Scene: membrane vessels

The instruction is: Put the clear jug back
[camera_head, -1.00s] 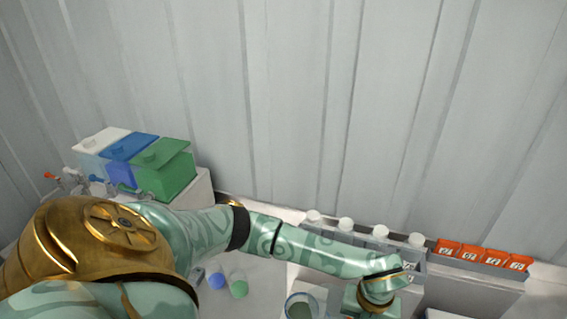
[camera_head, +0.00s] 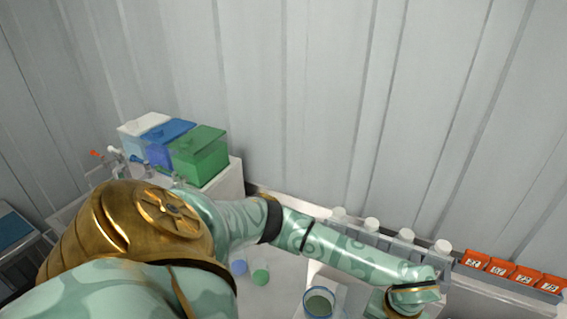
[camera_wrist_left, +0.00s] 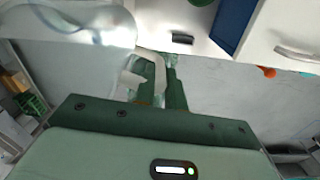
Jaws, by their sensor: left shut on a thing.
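The clear jug (camera_wrist_left: 75,45) fills the upper left of the left wrist view, see-through and cut off by the picture edge. My left gripper (camera_wrist_left: 160,78) is shut on its pale handle, with the green fingers either side. In the head view my left arm reaches right across the bench, and its fingers are below the picture edge. A clear round vessel with a bluish rim (camera_head: 319,303) shows at the bottom, left of my left wrist; I cannot tell whether it is the held jug. My right gripper is not in view.
White, blue and green tanks (camera_head: 199,158) with taps stand at the back left. A blue cup (camera_head: 239,267) and a green cup (camera_head: 260,277) are on the bench. White-capped bottles (camera_head: 372,224) stand in a rack by the wall, beside orange labelled boxes (camera_head: 500,267).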

